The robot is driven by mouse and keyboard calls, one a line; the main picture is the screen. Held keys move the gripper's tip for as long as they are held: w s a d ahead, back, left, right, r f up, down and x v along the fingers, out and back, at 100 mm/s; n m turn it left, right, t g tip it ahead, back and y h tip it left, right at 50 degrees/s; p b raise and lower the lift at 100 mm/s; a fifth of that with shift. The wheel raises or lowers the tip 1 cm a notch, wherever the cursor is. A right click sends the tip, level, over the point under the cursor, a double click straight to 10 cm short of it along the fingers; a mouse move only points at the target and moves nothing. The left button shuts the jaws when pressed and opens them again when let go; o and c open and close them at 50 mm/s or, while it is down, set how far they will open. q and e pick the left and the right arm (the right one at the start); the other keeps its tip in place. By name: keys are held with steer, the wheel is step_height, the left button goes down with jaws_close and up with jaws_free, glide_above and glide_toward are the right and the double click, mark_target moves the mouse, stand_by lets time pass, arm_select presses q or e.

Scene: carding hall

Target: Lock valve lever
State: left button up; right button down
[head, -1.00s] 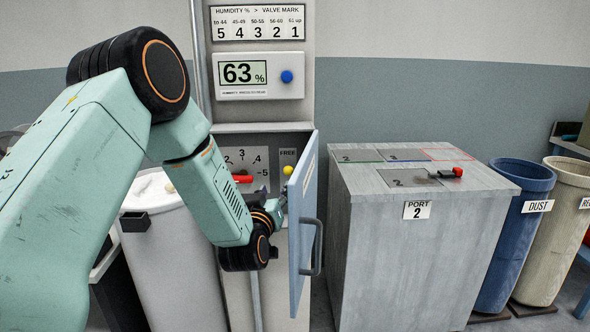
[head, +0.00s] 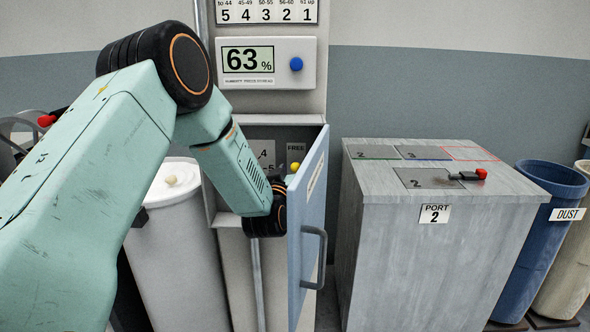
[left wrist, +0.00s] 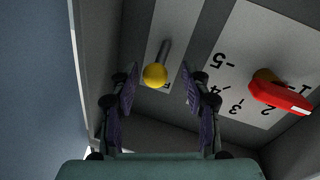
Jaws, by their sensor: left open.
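The lock lever, a thin rod with a yellow ball knob (left wrist: 155,76), shows in the left wrist view. In the head view the knob (head: 294,167) is below the FREE label, inside the open valve box. My left gripper (left wrist: 158,92) is open, with its fingers on either side of the knob; I cannot tell whether they touch it. The red valve lever (left wrist: 281,97) lies at the right of the wrist view, near mark 1 of the numbered dial (left wrist: 238,75). My arm hides it in the head view. My right gripper is not in view.
The blue box door (head: 309,230) stands open just right of my gripper. The display (head: 248,60) reads 63%. A white drum (head: 170,225) stands left, a grey PORT 2 cabinet (head: 400,265) with a red-knobbed slide right, and a blue DUST bin (head: 515,245) beyond.

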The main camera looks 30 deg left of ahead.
arm_select(q)
steer(key=shift+w+d, duration=0.3)
steer(key=shift+w, duration=0.45)
steer(key=shift+s+a+r, duration=0.15)
steer(key=shift+s+a, duration=0.2)
steer(key=shift+a, duration=0.1)
steer(key=shift+w+d, duration=0.3)
steer(key=shift+w, duration=0.15)
steer(key=c, duration=0.3)
steer(key=shift+s+a, duration=0.25)
steer(key=c, duration=0.5)
steer(key=shift+d, duration=0.15)
jaws_close()
